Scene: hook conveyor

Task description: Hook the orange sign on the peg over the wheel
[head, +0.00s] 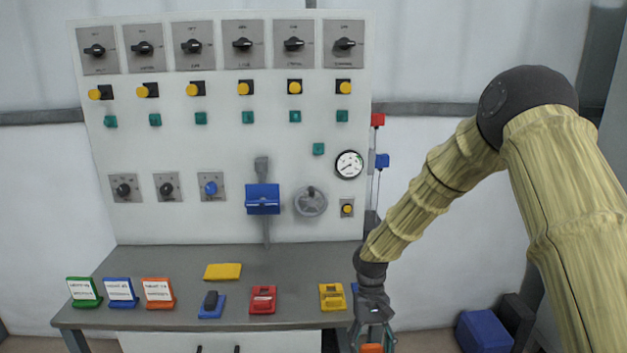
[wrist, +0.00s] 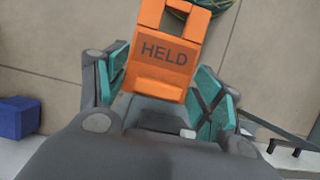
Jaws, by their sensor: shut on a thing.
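The orange sign (wrist: 163,50), marked "HELD", is between the teal finger pads of my gripper (wrist: 162,85) in the wrist view. My gripper is shut on it. In the head view my gripper (head: 373,335) hangs low beside the table's right end, with a bit of the orange sign (head: 371,348) at the bottom edge. The round grey wheel (head: 310,203) is on the white panel, left of and above my gripper. A small dark part shows at the wheel's top; I cannot tell whether it is the peg.
The table (head: 290,260) in front of the panel (head: 240,150) bears green, blue, orange, red and yellow pieces. A blue holder (head: 262,200) is left of the wheel, a gauge (head: 349,164) to its upper right. A blue box (head: 485,332) is on the floor at right.

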